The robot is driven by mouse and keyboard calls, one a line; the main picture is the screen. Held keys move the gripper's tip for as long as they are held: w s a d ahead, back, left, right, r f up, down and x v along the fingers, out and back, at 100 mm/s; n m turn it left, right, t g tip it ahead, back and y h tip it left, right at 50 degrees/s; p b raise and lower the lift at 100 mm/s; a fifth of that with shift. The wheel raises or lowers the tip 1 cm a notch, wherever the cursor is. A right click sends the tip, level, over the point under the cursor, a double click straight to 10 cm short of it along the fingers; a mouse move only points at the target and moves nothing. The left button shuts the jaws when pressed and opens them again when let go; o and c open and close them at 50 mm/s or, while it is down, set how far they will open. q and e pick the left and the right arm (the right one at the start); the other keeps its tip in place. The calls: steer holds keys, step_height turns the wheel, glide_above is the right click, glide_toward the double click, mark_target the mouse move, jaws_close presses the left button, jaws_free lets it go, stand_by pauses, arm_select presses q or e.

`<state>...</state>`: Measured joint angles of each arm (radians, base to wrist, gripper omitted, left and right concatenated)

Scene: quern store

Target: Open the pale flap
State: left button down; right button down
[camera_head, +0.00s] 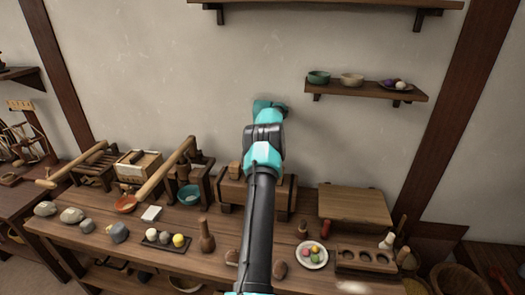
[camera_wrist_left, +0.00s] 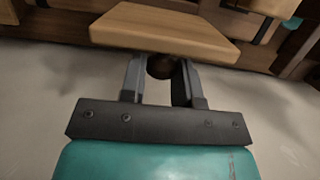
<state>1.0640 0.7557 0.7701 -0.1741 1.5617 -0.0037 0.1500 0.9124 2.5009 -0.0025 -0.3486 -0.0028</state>
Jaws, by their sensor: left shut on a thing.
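The pale flap (camera_wrist_left: 165,30) is a light wooden board across the top of the left wrist view. A dark round knob (camera_wrist_left: 160,69) shows below its near edge. My left gripper (camera_wrist_left: 158,80) has one finger on each side of the knob and is shut on it. In the head view my left arm rises through the middle, and its fingertips are hidden. I cannot make out the flap there; my arm covers part of the wooden chest (camera_head: 230,190) behind it. My right gripper is not in view.
A plate of coloured balls (camera_head: 312,254), a board with several round hollows (camera_head: 366,260) and a flat-topped wooden box (camera_head: 352,205) stand to the right. A teal bowl (camera_head: 190,194) and a wooden bottle (camera_head: 206,238) stand left. A wall shelf (camera_head: 365,90) hangs above right.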

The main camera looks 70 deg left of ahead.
arm_select(q)
steer(key=shift+f, duration=0.2)
steer(key=c, duration=0.9)
jaws_free()
steer(key=shift+o, duration=0.2)
steer(key=shift+r, duration=0.15)
steer(key=s+d+r, duration=0.2)
steer(key=d, duration=0.5)
steer(key=s+d+r, duration=0.2)
steer(key=d, duration=0.6)
steer(key=shift+s+d+r, duration=0.2)
steer(key=shift+s+r, duration=0.15)
steer(key=shift+r, duration=0.05)
steer(key=shift+c, duration=0.2)
